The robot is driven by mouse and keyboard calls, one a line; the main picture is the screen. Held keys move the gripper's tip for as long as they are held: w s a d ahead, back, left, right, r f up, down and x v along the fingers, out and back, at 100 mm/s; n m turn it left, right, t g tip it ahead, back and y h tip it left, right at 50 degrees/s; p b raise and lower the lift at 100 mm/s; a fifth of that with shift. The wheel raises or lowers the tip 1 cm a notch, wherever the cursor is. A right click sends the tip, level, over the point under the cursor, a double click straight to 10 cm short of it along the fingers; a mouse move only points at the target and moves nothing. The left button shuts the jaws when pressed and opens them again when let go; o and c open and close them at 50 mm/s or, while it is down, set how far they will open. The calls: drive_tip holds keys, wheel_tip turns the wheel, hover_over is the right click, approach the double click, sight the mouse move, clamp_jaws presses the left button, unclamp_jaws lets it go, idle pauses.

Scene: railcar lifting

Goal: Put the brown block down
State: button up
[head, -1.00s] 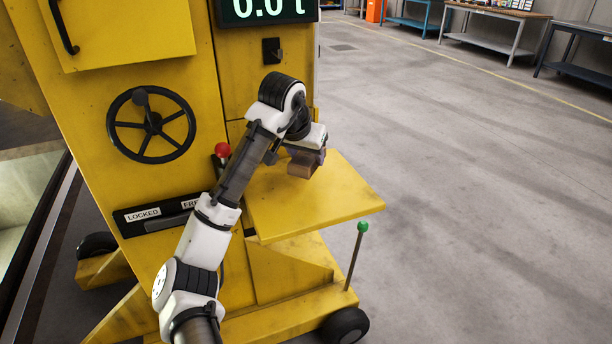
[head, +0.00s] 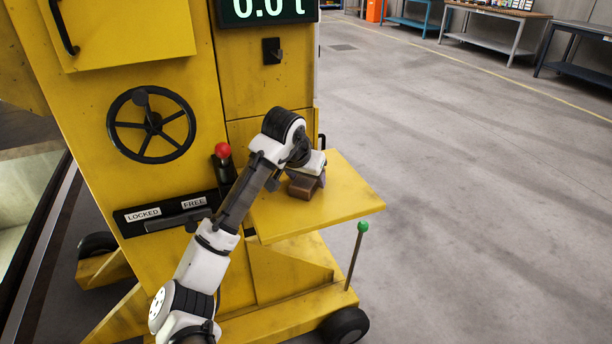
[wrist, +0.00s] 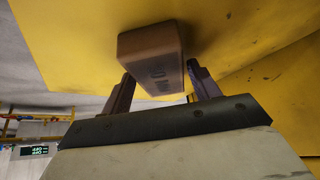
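The brown block (head: 303,188) is at the yellow shelf (head: 350,205) on the side of the yellow machine. In the head view it sits under my gripper (head: 305,178), low over or on the shelf top. The yellow surface lies close behind the block. Whether its underside fully rests there is hidden.
A red-knobbed lever (head: 222,152) stands left of the shelf, close to my arm. A green-knobbed rod (head: 361,228) rises by the shelf's front right corner. A black handwheel (head: 151,125) is on the machine's face. The shelf's right part is bare, and open floor lies beyond.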

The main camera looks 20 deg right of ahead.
drive_tip(key=shift+o, duration=0.8)
drive_tip(key=shift+r, duration=0.2)
drive_tip(key=v, duration=1.2)
